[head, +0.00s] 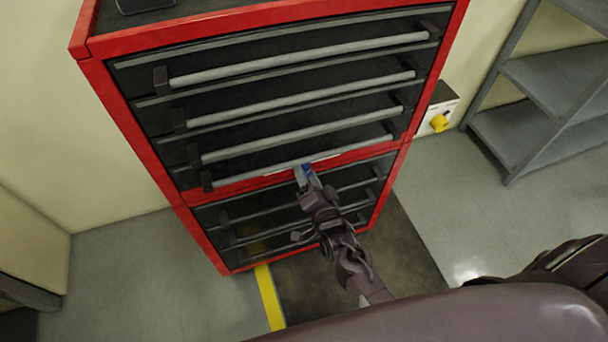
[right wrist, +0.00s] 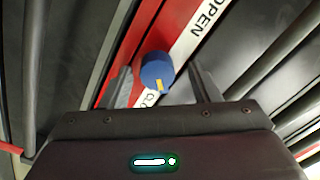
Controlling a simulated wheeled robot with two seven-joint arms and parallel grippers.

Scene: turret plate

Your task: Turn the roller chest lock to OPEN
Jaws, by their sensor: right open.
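The red and black roller chest (head: 140,125) fills the middle of the head view. Its lock is a round blue knob (right wrist: 157,70) on a red strip, beside a white label (right wrist: 190,42) reading OPEN at the upper right. Other lettering at the label's lower left is partly hidden by the knob. The knob's yellow mark points down, toward that hidden lettering. My right gripper (head: 307,174) is at the red strip between the upper and lower drawers. In the right wrist view its open fingers (right wrist: 163,84) stand on either side of the knob, with gaps visible. My left gripper is out of view.
Long grey drawer handles (head: 300,108) stick out just above the right gripper. A dark mat (head: 385,255) and yellow floor stripe (head: 269,298) lie in front.

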